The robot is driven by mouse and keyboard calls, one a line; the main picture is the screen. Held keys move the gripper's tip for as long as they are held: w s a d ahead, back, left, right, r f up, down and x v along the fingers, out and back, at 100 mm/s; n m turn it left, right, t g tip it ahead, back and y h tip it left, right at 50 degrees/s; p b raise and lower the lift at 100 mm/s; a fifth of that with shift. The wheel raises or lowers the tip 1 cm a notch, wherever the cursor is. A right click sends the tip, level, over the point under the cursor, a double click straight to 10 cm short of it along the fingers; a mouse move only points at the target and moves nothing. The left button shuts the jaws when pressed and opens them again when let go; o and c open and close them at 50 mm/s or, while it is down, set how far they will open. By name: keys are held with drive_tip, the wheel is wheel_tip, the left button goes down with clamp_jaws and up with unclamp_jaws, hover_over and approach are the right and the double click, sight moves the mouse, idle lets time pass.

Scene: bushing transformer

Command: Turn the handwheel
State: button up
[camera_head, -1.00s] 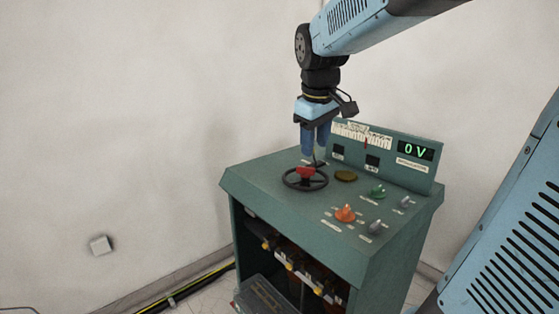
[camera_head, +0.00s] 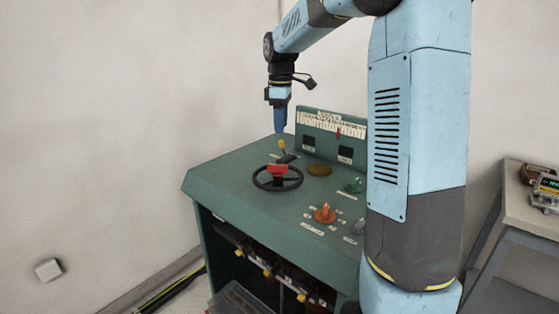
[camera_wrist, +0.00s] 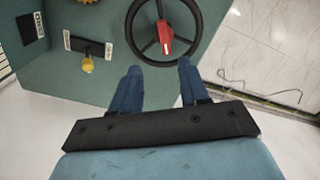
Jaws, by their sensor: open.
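The handwheel (camera_head: 277,182) is a black spoked ring with a red hub (camera_head: 277,169) on the sloped top of the green console. It also shows at the top of the wrist view (camera_wrist: 165,40), beyond my fingertips. My gripper (camera_head: 280,130) hangs pointing down above the console, over the area behind the handwheel, and does not touch the wheel. In the wrist view its two blue fingers (camera_wrist: 159,67) are apart with nothing between them. Part of the wheel rim is cut off by the wrist view's top edge.
A lever with a yellow knob (camera_head: 282,146) stands just behind the wheel, below my gripper. An orange knob (camera_head: 325,213) and green knob (camera_head: 354,185) sit to the right. My arm hides the console's right side. A table (camera_head: 535,210) stands at far right.

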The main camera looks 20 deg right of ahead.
sight(278, 165)
drive_tip(key=f, duration=0.9)
drive_tip(key=a+f, duration=0.1)
drive_tip(key=f, duration=0.3)
drive_tip(key=shift+f, duration=0.15)
clamp_jaws()
idle(0.3)
